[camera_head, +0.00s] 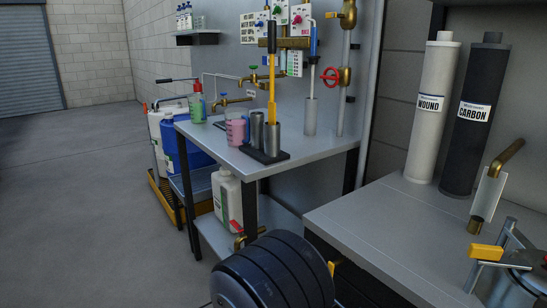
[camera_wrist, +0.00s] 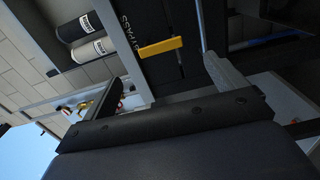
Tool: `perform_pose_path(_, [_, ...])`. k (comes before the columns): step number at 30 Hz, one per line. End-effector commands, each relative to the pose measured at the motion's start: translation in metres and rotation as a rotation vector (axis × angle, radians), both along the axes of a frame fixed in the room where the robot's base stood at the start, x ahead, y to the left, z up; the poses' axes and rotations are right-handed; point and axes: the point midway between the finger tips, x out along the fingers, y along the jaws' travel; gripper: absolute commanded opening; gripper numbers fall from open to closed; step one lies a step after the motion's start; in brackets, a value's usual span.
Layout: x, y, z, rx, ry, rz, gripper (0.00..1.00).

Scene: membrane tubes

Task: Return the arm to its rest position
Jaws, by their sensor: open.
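My gripper (camera_wrist: 164,54) shows in the wrist view with its two fingers spread wide apart. The jaws are open and I see nothing held between them. A yellow handle (camera_wrist: 160,46) on a dark panel shows in line with the gap; I cannot tell how far beyond the fingertips it is. A black ribbed part of my arm (camera_head: 272,276) is at the bottom middle of the head view. The gripper itself cannot be made out in the head view.
A white WOUND cartridge (camera_head: 433,110) and a black CARBON cartridge (camera_head: 475,117) stand upright on the right bench (camera_head: 385,222). The left table (camera_head: 325,143) bears bottles and cylinders. A metal vessel (camera_head: 525,278) is at the lower right. Open floor (camera_head: 80,190) lies left.

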Motion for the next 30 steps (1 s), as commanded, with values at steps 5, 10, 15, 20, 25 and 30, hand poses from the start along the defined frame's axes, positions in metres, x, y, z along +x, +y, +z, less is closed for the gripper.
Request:
perform_pose_path(5, [0.018,-0.028,-0.001,-0.001,0.000,-0.011,0.92])
perform_pose_path(10, [0.035,-0.051,-0.001,-0.001,0.000,-0.011,0.92])
perform_pose_path(15, [0.052,-0.076,-0.001,0.000,-0.001,-0.010,0.92])
perform_pose_path(20, [0.061,-0.087,0.005,-0.021,0.029,-0.005,0.92])
perform_pose_path(25, [0.059,-0.088,0.006,-0.069,0.094,-0.005,0.92])
perform_pose_path(30, [0.057,-0.089,0.006,-0.117,0.160,-0.006,0.92])
